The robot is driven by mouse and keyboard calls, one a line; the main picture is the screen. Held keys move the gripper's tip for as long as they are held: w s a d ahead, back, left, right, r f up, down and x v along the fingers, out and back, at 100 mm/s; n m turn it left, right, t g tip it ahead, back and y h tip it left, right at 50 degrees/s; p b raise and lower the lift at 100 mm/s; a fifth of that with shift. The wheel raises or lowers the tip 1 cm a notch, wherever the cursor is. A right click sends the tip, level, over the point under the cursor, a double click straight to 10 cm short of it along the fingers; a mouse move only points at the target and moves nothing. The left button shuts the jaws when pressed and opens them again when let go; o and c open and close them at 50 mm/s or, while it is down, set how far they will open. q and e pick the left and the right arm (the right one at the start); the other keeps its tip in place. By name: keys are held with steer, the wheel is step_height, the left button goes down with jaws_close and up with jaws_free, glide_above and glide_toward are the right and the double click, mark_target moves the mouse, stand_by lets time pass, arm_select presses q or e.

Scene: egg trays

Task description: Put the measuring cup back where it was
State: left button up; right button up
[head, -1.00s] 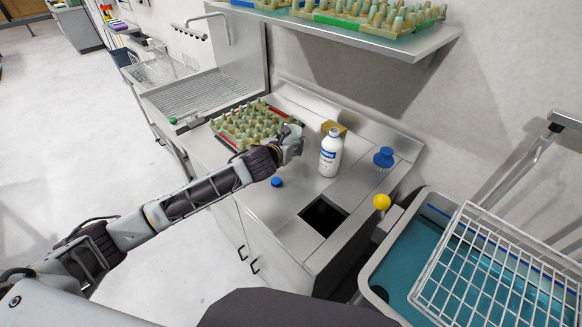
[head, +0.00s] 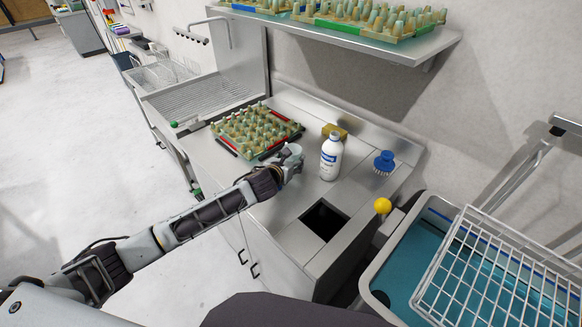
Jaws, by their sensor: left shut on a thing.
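My left gripper (head: 284,168) reaches over the steel counter from the left. It is shut on a small pale grey thing (head: 292,150), which looks like the measuring cup. The gripper hides part of it. The held thing is just right of the egg tray on the counter (head: 222,146) and left of the white bottle with a blue label (head: 330,158). I cannot tell whether it touches the counter (head: 262,213). My right gripper is not in view.
A yellow sponge (head: 336,130) lies behind the bottle, with a blue brush (head: 384,162) to the right. A square dark opening (head: 324,221) is in the counter front. A yellow ball (head: 382,206) is near a teal basin with a white wire rack (head: 470,262). Egg trays stand on the shelf (head: 410,55).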

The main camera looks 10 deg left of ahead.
arm_select(q)
steer(key=shift+f, duration=1.5)
steer(key=shift+f, duration=0.1)
steer(key=o, duration=1.1)
steer(key=shift+v, duration=6.05)
